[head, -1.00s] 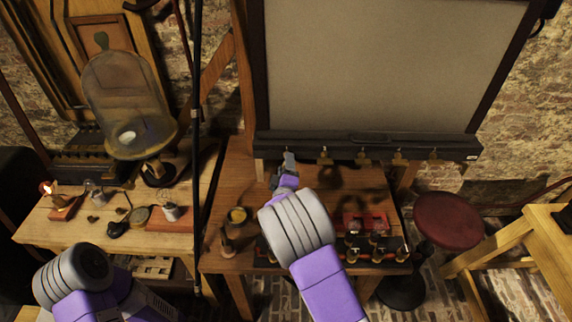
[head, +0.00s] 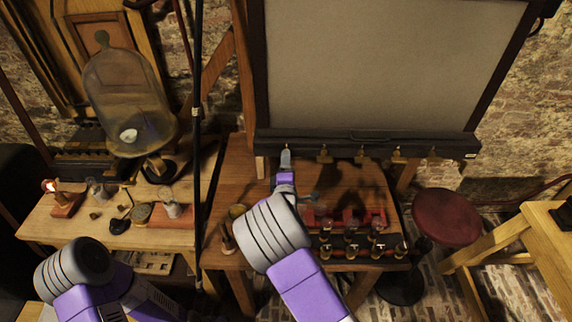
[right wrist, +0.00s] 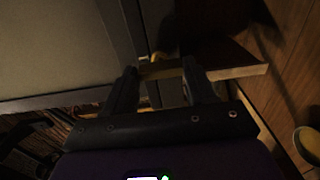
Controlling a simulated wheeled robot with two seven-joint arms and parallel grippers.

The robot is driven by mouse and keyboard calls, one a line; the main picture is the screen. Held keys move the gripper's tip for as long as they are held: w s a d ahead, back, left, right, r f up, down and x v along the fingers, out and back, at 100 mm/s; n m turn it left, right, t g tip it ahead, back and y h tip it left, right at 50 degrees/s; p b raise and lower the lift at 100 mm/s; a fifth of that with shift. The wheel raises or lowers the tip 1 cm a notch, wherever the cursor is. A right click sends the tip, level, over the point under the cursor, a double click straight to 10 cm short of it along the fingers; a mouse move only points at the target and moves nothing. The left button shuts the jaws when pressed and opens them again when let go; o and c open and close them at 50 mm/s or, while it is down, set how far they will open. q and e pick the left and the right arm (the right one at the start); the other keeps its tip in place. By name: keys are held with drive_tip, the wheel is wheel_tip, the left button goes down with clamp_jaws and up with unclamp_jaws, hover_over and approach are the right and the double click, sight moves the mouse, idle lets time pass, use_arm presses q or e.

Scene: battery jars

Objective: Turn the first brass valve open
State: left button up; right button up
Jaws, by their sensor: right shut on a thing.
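A row of several small brass valves sits along the black rail (head: 370,145) under the big grey screen. My right gripper (head: 286,160) is at the leftmost, first brass valve (head: 287,147), at the rail's left end. In the right wrist view the two dark fingers (right wrist: 158,88) stand on either side of this brass valve (right wrist: 160,68), shut on it. The gripper hides most of the valve, so its exact angle cannot be told. The second brass valve (head: 323,156) stands free to the right. My left arm shows at the lower left, but its gripper is not in view.
Below the rail, a wooden table (head: 232,175) carries a red rack (head: 345,217) and several small jars (head: 350,248). A glass bell jar (head: 125,100) stands over the left bench (head: 90,228). A red stool (head: 447,217) is at the right.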

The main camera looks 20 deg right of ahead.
drive_tip(key=o, duration=1)
drive_tip(key=shift+o, duration=0.2)
drive_tip(key=shift+s, duration=0.1)
drive_tip(key=v, duration=0.7)
drive_tip(key=shift+s, duration=0.2)
drive_tip(key=shift+a, duration=0.1)
